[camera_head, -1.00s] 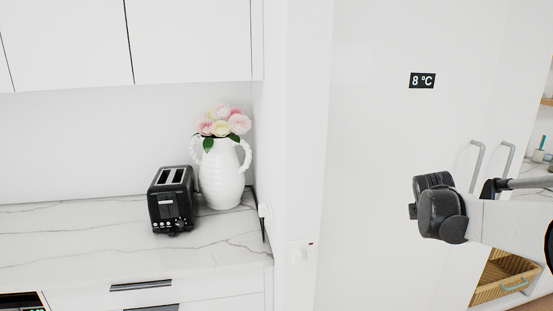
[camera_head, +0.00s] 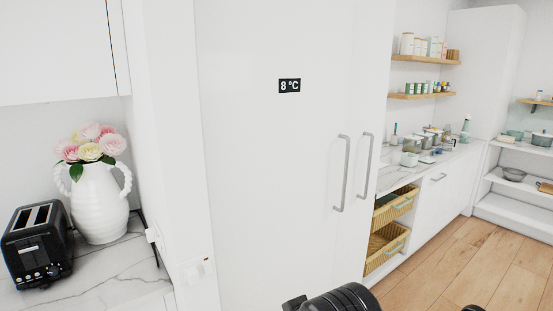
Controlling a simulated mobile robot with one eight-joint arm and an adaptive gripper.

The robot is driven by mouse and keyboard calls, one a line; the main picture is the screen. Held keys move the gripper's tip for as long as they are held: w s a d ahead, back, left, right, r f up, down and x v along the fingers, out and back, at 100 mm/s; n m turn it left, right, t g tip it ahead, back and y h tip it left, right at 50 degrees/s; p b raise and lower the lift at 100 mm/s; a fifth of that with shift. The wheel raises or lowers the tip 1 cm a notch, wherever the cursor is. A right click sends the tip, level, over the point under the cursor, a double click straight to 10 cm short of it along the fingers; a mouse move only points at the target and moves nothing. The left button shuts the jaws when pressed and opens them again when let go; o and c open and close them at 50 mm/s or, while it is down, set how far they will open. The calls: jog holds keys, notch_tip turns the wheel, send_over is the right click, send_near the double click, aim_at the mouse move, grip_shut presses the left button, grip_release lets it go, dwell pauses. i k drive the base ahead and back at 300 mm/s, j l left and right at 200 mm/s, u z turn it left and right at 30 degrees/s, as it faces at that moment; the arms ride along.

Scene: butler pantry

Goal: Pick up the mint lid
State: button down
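I cannot make out a mint lid for certain. Several small mint-green and grey pots and containers (camera_head: 411,152) stand on the far counter at the right, too small to tell which has or is a lid. More mint pots (camera_head: 515,135) stand on the far-right shelf unit. A dark rounded part of my arm shows at the bottom edge. My gripper's fingertips are not in view.
A tall white fridge (camera_head: 265,180) fills the middle. A black toaster (camera_head: 37,243) and a white flower vase (camera_head: 98,205) stand on the left counter. Wicker drawers (camera_head: 383,247) sit under the far counter. Wooden floor (camera_head: 465,265) is open at the right.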

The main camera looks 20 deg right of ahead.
aim_at(426, 160)
jog(key=z, duration=1.8)
jog(key=i+z, duration=0.25)
jog(key=i, duration=1.55)
jog(key=i+l, duration=0.1)
jog(key=i, duration=2.15)
jog(key=i+u, duration=0.2)
jog(key=i, duration=0.3)
jog(key=i+l+u, duration=0.25)
jog(key=i, duration=0.2)
jog(key=i+l+u, duration=0.2)
jog(key=i, duration=0.25)
